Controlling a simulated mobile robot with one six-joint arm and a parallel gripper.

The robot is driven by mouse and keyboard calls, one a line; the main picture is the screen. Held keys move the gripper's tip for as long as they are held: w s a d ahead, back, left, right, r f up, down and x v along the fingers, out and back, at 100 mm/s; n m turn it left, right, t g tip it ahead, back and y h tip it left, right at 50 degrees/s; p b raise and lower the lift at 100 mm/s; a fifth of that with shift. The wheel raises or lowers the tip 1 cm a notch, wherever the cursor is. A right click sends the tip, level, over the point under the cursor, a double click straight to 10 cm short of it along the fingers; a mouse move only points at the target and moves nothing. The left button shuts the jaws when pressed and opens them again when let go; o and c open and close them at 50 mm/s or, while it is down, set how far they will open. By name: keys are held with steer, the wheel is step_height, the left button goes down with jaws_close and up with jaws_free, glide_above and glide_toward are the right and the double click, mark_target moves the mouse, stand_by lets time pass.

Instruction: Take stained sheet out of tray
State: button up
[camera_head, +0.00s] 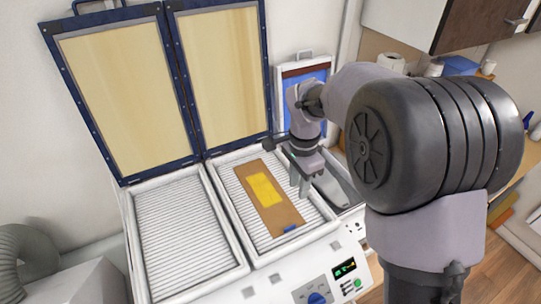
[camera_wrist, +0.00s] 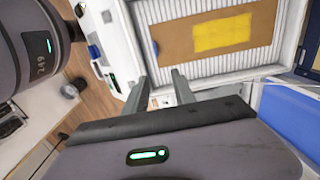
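A brown sheet with a yellow patch (camera_head: 283,215) lies lengthwise on the white ribbed bed of the right-hand tray (camera_head: 237,206). A small blue tab (camera_head: 291,229) is at its near end. In the wrist view the same sheet (camera_wrist: 172,45) shows, with the blue tab (camera_wrist: 94,51) at its left end. My gripper (camera_head: 300,188) hangs over the right side of this tray, to the right of the sheet. In the wrist view its two fingers (camera_wrist: 162,88) are apart with nothing between them. The gripper is not touching the sheet.
The left tray (camera_head: 185,238) is empty. Two blue-framed lids (camera_head: 122,90) stand open behind the trays. A control panel (camera_head: 318,298) is at the machine's front. A blue panel with a white frame (camera_head: 309,84) stands behind my gripper. A grey hose (camera_head: 25,255) is at left.

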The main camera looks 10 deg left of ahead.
glide_above(290, 227)
steer(key=d, duration=0.1)
step_height(290, 227, down, 5)
steer(key=f+p, duration=0.1)
steer(key=f, duration=0.2)
steer(key=f+p, duration=0.1)
steer(key=f, duration=0.3)
steer(key=a+f, duration=0.1)
steer(key=f, duration=0.3)
steer(key=shift+f+p, duration=0.25)
steer(key=shift+p, duration=0.15)
steer(key=shift+w, duration=0.15)
steer(key=shift+c, duration=1.4)
jaws_close()
